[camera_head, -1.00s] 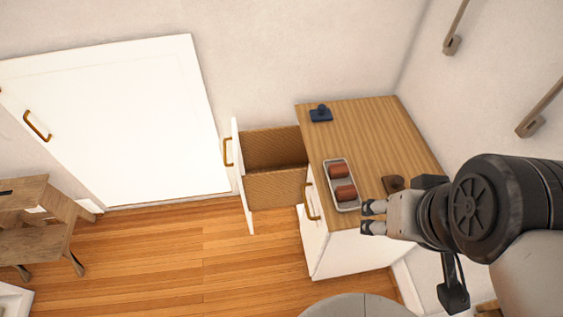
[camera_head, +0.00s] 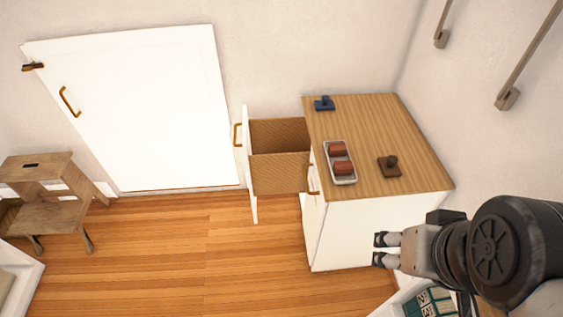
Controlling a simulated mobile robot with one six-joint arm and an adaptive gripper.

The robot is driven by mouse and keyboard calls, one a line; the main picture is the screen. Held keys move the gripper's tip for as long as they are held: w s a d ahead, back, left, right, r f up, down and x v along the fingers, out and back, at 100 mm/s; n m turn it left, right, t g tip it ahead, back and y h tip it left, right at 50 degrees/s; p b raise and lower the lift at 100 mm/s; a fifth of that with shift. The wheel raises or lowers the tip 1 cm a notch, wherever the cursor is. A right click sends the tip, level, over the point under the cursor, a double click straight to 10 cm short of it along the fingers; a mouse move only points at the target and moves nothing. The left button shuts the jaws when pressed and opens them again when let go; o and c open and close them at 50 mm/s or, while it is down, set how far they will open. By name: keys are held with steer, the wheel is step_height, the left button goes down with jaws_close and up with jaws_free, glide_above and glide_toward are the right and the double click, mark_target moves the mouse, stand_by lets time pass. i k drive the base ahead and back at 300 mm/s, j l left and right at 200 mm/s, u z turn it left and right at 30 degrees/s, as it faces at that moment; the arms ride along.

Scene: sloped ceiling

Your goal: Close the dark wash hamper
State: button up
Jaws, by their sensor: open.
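A white cabinet (camera_head: 352,232) with a wooden top stands against the back wall. Its far pull-out hamper (camera_head: 280,172), with a brown woven-looking inside, is pulled out to the left. The hamper's white front (camera_head: 250,163) carries a brass handle (camera_head: 237,135). The nearer front, with its own brass handle (camera_head: 312,180), sits flush with the cabinet. No label shows which one is the dark wash hamper. My gripper (camera_head: 379,250) is open and empty, pointing left, overlapping the cabinet's near side in the picture and well apart from the open hamper.
On the cabinet top are a blue knobbed object (camera_head: 324,104), a tray (camera_head: 341,148) with two reddish rolls, and a brown knobbed object (camera_head: 389,167). A white door (camera_head: 140,110) and wooden step stool (camera_head: 45,195) are left. The wood floor (camera_head: 200,250) between is clear.

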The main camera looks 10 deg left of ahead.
mark_target(276, 150)
steer(key=k+j, duration=0.1)
steer(key=j, duration=1.1)
steer(key=k+j, duration=0.15)
steer(key=j, duration=0.4)
steer(key=k+j, duration=0.1)
steer(key=j, duration=0.5)
steer(key=i+j, duration=0.15)
steer(key=i, duration=0.2)
steer(key=i+j, duration=0.15)
steer(key=i, duration=0.2)
steer(key=l+z, duration=0.05)
